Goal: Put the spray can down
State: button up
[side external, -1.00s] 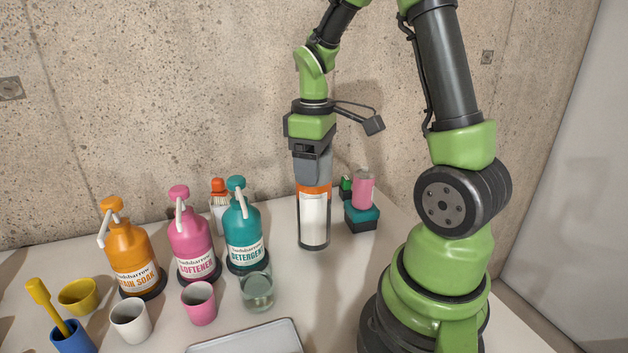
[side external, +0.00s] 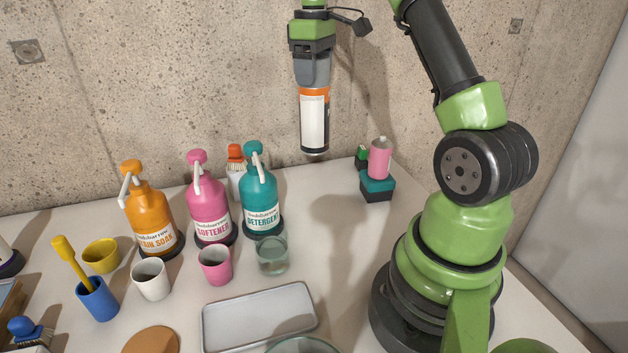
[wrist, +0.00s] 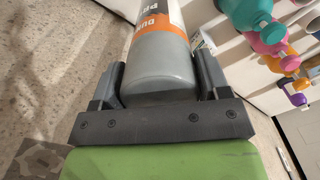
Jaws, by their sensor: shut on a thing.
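The spray can (side external: 314,122) has a white label, an orange band and a grey top. My gripper (side external: 312,80) is shut on its grey upper part and holds it upright. In the side view the can hangs in the air over the back of the white table, in front of the concrete wall. In the wrist view the grey end of the can (wrist: 159,60) lies between the two dark fingers of my gripper (wrist: 160,85). The far end of the can is cut off there.
Softener (side external: 209,205), detergent (side external: 260,200) and orange soap (side external: 149,220) bottles stand left of the can. A pink can on a teal-and-black block (side external: 377,188) stands right. Cups and a grey tray (side external: 259,318) are in front. The table between detergent and block is clear.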

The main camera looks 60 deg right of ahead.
aim_at(314, 115)
jog(key=shift+w+d+f, duration=0.15)
jog(key=shift+w+d, duration=0.2)
jog(key=shift+d, duration=0.3)
jog(key=shift+w+d+f, duration=0.1)
jog(key=shift+w+d, duration=0.2)
jog(key=shift+d, duration=0.3)
jog(key=shift+d+f, duration=0.1)
jog(key=shift+f, duration=0.05)
notch_tip(314, 115, down, 10)
jog(key=shift+w+r, duration=0.1)
jog(key=shift+r, duration=0.05)
jog(key=o, duration=1.5)
